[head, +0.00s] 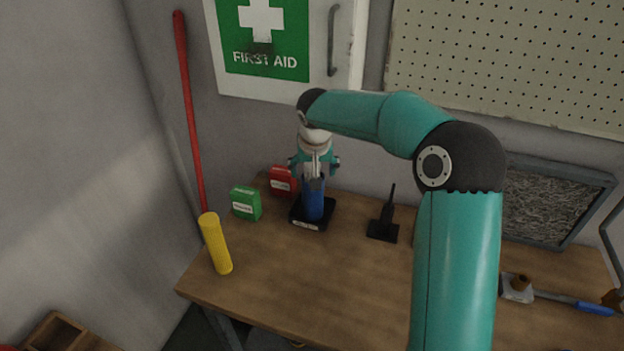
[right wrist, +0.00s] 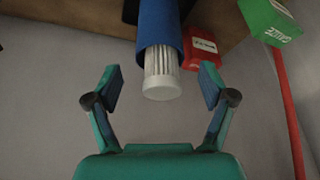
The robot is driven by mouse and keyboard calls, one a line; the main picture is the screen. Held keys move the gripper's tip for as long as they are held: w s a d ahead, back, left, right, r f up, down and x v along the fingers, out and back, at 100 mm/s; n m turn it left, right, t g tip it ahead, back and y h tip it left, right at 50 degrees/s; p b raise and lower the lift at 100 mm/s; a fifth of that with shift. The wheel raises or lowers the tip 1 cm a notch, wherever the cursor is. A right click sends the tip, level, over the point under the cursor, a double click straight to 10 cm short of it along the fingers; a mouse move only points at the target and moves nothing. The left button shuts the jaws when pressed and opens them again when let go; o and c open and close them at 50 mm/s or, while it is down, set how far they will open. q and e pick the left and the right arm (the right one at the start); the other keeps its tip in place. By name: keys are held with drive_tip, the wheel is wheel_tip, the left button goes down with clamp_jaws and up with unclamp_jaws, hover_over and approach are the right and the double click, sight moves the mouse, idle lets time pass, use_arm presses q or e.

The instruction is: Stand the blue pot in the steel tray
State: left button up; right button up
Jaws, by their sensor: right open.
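I see no clear pot or steel tray. The blue thing in view is an upright blue sleeve (head: 313,204) on a black base (head: 301,224) with a pale label, on the wooden table. In the right wrist view the blue sleeve (right wrist: 160,25) surrounds a white ribbed core (right wrist: 161,78) whose end sticks out towards me. My right gripper (head: 315,174) is at the top of the sleeve in the head view. In the right wrist view the right gripper (right wrist: 161,88) is open, one finger each side of the core, touching neither side. My left gripper is not in view.
A green box (head: 246,203) and a red box (head: 282,181) stand left of the base. A yellow cylinder (head: 215,243) stands at the table's left edge. A black stand (head: 384,226) is to the right. The table's front middle is clear.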

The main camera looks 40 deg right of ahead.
drive_tip(key=v, duration=0.6)
drive_tip(key=shift+r, duration=0.25)
drive_tip(key=shift+s+a+f, duration=0.1)
